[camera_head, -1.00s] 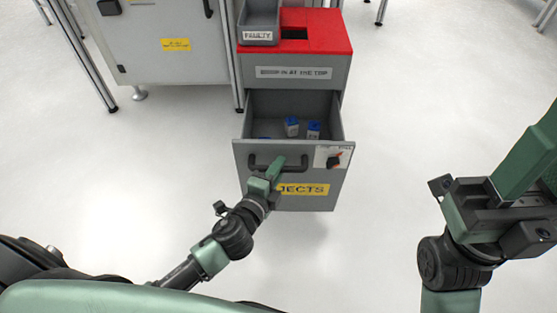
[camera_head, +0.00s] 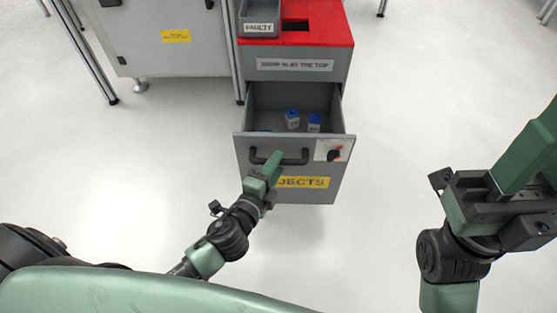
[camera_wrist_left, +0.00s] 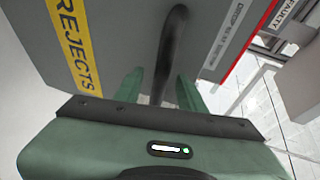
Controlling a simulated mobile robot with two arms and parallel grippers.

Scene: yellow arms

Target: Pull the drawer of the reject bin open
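The reject bin (camera_head: 296,66) is a grey cabinet with a red top. Its drawer (camera_head: 244,144) is pulled well out toward me, and a few blue-and-white items lie inside. The drawer front carries a dark bar handle (camera_head: 296,160) and a yellow "REJECTS" label (camera_wrist_left: 72,45), partly hidden by my gripper in the head view. My left gripper (camera_head: 273,166) is at the handle. In the left wrist view its two green fingers (camera_wrist_left: 160,90) straddle the handle (camera_wrist_left: 172,50), with small gaps showing on both sides.
A grey "FAULTY" tray (camera_head: 260,28) sits on the red top. A grey machine cabinet (camera_head: 150,45) with metal posts stands left of the bin. The white floor in front of and right of the bin is clear.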

